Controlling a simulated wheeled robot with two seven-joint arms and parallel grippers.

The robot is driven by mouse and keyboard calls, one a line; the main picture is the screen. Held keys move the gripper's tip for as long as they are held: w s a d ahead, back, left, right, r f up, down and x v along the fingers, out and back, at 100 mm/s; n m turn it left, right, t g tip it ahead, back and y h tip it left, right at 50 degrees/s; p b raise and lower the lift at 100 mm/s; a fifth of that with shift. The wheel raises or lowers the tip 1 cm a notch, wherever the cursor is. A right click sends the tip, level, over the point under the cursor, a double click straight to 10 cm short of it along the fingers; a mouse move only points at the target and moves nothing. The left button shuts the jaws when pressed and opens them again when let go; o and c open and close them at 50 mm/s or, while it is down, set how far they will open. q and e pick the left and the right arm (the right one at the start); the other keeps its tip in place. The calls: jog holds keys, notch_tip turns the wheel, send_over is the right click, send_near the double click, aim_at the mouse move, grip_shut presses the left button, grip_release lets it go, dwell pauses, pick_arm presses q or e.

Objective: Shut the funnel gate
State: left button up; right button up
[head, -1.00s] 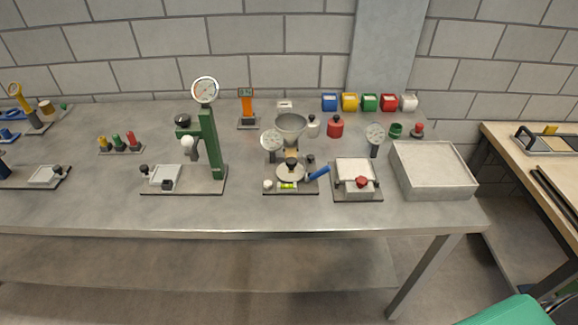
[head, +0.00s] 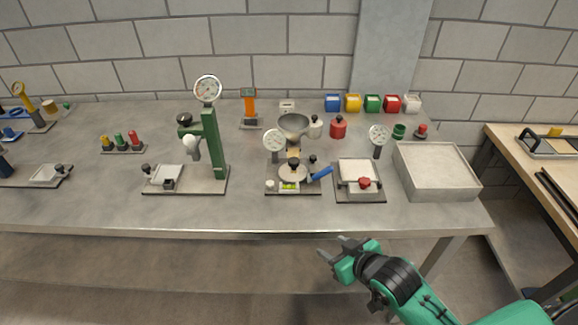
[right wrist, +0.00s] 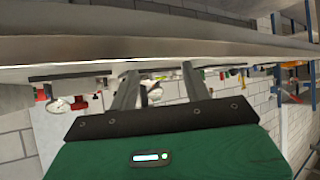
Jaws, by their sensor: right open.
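The grey funnel (head: 293,125) stands on a device near the middle of the table, above a round pan (head: 292,173) on a dark base plate (head: 307,190). A blue handle (head: 320,173) sticks out to the right beside the pan; I cannot tell whether it belongs to the gate. The gate itself is too small to make out. My right gripper (head: 328,255) is open and empty, in front of the table's front edge and below the tabletop, apart from the device. Its two fingers (right wrist: 158,86) also show in the right wrist view. My left gripper is not in view.
A plate with a red knob (head: 364,183) stands right of the funnel device, then a large grey box (head: 436,170). A green press (head: 213,145) stands to the left. The table's front edge (head: 240,231) lies between my right gripper and the tabletop devices.

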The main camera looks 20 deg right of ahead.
aim_at(298, 163)
jog(key=w+r+n+t+y, duration=0.1)
jog(key=w+r+t+y, duration=0.25)
jog(key=r, duration=0.35)
jog(key=w+r+n+t+y, duration=0.1)
jog(key=w+r+t+y, duration=0.1)
jog(key=w+r, duration=0.35)
jog(key=shift+g, duration=0.25)
jog(key=p+x, duration=0.1)
jog(key=x, duration=0.3)
jog(key=p+x, duration=0.1)
jog(key=x, duration=0.3)
jog(key=r+p+x, duration=0.1)
jog(key=p+x, duration=0.1)
jog(key=x, duration=0.2)
jog(key=shift+d, duration=0.15)
jog(key=shift+w+a, duration=0.25)
jog(key=shift+w, duration=0.15)
